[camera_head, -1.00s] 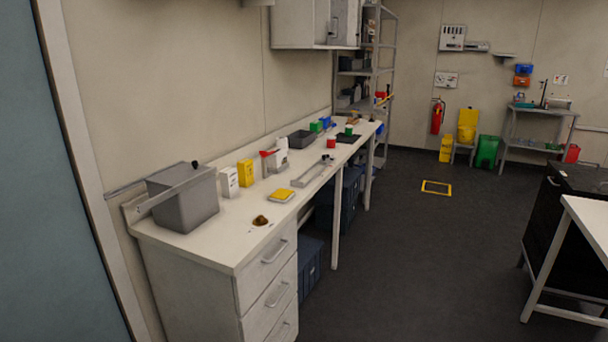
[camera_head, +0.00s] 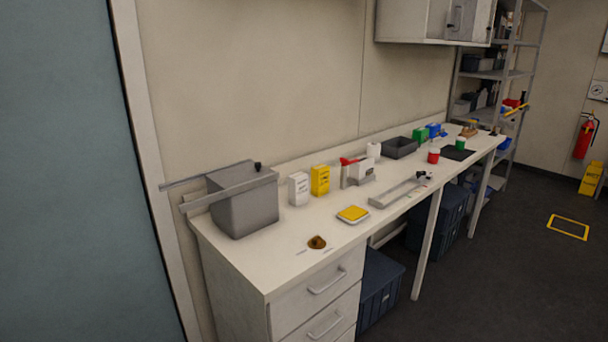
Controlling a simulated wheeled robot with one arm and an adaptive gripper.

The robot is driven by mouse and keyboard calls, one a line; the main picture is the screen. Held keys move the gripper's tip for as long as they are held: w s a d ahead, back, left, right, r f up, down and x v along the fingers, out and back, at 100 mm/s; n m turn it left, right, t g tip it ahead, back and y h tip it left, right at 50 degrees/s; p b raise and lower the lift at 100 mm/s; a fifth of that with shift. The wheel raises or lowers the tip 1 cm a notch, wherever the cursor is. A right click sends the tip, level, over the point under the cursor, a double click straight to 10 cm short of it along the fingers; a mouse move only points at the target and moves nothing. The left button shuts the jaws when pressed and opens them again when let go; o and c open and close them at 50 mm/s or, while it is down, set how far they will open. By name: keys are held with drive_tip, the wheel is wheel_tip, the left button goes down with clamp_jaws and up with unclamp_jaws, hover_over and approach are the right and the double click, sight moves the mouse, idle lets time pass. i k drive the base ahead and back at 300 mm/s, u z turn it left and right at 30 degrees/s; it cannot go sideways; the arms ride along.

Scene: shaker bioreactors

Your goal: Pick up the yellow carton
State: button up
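The yellow carton (camera_head: 320,180) stands upright on the white bench (camera_head: 285,246), towards the wall. A white carton (camera_head: 299,189) stands close beside it on the left. A flat yellow-topped item (camera_head: 353,214) lies in front of it, nearer the bench's front edge. My gripper is not in view.
A grey bin (camera_head: 243,203) stands at the bench's left end. A brown spot (camera_head: 317,242) lies near the front edge. A metal rail-like piece (camera_head: 399,190), a dark tray (camera_head: 399,148) and a red cup (camera_head: 434,156) are further right. A wall cabinet (camera_head: 431,20) hangs above. The floor at right is mostly open.

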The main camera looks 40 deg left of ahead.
sight(320, 174)
drive_tip(key=u, duration=0.65)
drive_tip(key=i, duration=1.2)
drive_tip(key=u, duration=1.6)
drive_tip(key=i, duration=0.5)
drive_tip(key=u, duration=0.6)
